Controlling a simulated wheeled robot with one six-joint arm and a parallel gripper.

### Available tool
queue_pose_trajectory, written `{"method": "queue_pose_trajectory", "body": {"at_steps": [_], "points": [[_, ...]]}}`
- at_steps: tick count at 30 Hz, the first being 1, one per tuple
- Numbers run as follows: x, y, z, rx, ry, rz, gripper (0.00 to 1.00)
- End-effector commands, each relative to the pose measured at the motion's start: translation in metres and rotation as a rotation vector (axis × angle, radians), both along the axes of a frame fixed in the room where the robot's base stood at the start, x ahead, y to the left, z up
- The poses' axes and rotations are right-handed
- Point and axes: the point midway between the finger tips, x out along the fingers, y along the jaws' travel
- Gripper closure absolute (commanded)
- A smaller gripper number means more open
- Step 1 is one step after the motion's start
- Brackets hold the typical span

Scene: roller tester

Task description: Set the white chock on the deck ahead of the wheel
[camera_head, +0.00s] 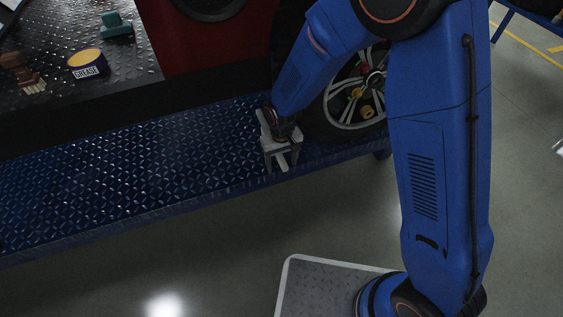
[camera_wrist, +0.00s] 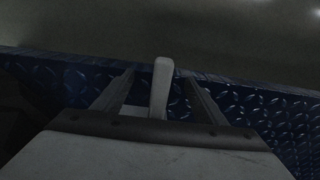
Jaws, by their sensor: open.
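The white chock (camera_wrist: 160,92) shows in the wrist view as a pale upright bar between the two fingers of my gripper (camera_wrist: 160,78). A gap shows on each side of it, and the fingers are apart. In the head view the chock (camera_head: 283,162) is a small pale piece at my gripper (camera_head: 281,160), low over the blue deck (camera_head: 130,170) near its front edge. The wheel (camera_head: 340,110), a dark tire with a silver spoked rim, stands just right of the gripper, partly hidden by my arm. The chock's underside and its contact with the deck are hidden.
A dark tread-plate top (camera_head: 125,65) at the upper left holds a grease tin (camera_head: 88,64), a teal object (camera_head: 115,25) and a brown brush (camera_head: 22,75). Red bodywork (camera_head: 205,45) rises behind the deck. The deck left of the gripper is clear.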

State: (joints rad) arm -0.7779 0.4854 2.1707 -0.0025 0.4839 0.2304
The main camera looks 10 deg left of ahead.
Motion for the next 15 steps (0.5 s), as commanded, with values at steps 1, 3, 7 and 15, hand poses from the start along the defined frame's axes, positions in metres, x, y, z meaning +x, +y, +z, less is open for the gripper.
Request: {"method": "queue_pose_trajectory", "body": {"at_steps": [1, 3, 7, 15], "points": [[-0.002, -0.001, 0.0, 0.0, 0.0, 0.0, 0.34], [-0.004, -0.003, 0.0, 0.0, 0.0, 0.0, 0.34], [-0.009, -0.005, 0.0, 0.0, 0.0, 0.001, 0.34], [-0.018, -0.011, 0.0, 0.0, 0.0, 0.001, 0.34]]}}
